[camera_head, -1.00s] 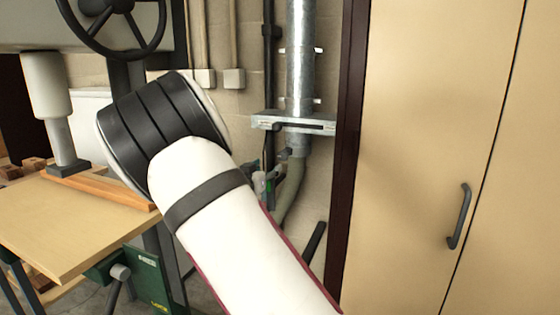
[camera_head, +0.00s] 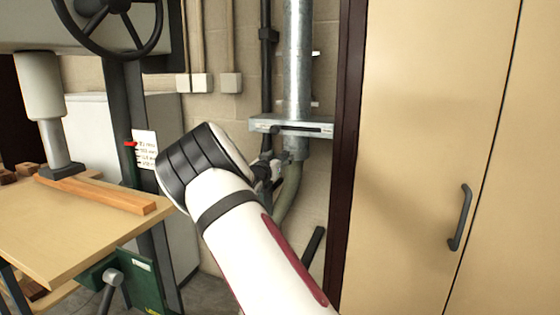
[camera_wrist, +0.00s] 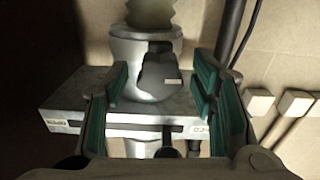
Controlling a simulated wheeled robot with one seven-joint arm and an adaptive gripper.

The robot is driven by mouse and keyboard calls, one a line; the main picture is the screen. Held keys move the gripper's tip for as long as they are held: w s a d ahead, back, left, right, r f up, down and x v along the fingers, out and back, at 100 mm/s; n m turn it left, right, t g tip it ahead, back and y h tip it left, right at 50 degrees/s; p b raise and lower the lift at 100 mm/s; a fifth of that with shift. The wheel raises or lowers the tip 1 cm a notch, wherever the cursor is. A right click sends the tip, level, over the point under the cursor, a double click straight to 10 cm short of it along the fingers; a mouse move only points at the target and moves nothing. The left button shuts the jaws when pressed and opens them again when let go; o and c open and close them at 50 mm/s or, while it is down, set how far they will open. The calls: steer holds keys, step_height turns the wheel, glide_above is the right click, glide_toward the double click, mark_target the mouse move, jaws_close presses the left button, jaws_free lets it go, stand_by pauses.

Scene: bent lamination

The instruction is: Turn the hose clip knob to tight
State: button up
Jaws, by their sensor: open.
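The hose clip knob (camera_wrist: 158,72) is a dark, blocky piece with a small pale mark, on the grey metal collar (camera_wrist: 128,50) where the ribbed hose (camera_wrist: 150,12) meets the pipe. In the wrist view my gripper (camera_wrist: 160,82) is open, with a teal-padded finger on each side of the knob. Gaps show on both sides; I cannot tell how deep the fingers reach. In the head view my gripper (camera_head: 270,172) is beside the lower pipe end, and the hose (camera_head: 288,192) hangs below. The knob is not clear there.
A flat metal slide gate (camera_head: 290,126) crosses the pipe (camera_head: 298,60) just above the gripper. A dark door frame (camera_head: 345,150) and tan cabinet (camera_head: 430,120) stand right. A drill press table (camera_head: 60,235) is left. Wall boxes (camera_wrist: 295,102) show in the wrist view.

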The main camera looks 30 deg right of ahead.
steer(key=shift+w+d, duration=0.2)
steer(key=shift+d, duration=0.1)
steer(key=c, duration=1.2)
steer(key=shift+o, duration=0.2)
